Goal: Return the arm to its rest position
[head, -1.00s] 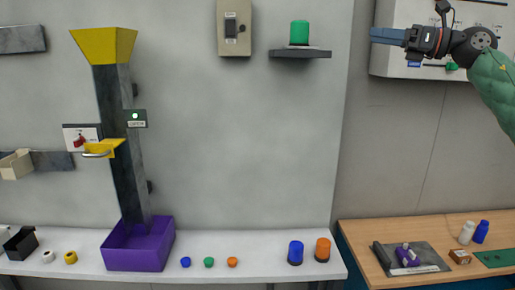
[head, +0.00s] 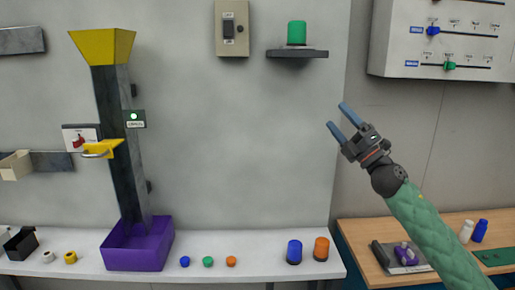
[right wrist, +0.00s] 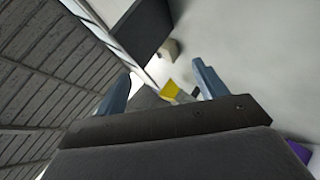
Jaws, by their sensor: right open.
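My right gripper (head: 338,121) is raised in mid-air in the head view, in front of the grey wall and above the gap between the white and wooden tables. Its two blue fingers are spread apart with nothing between them, pointing up and left. The green right arm (head: 437,235) comes in from the lower right corner. In the right wrist view the same open fingers (right wrist: 160,88) frame the wall and a small yellow funnel (right wrist: 170,90). My left gripper does not show in the head view.
A control panel (head: 450,50) with sliders hangs upper right. A shelf (head: 297,54) bears a green cylinder (head: 297,33). The white table (head: 230,245) holds a purple bin (head: 140,250) and several small colored pieces. The wooden table (head: 355,235) has a purple item and bottles (head: 480,231). Mid-air left of the gripper is free.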

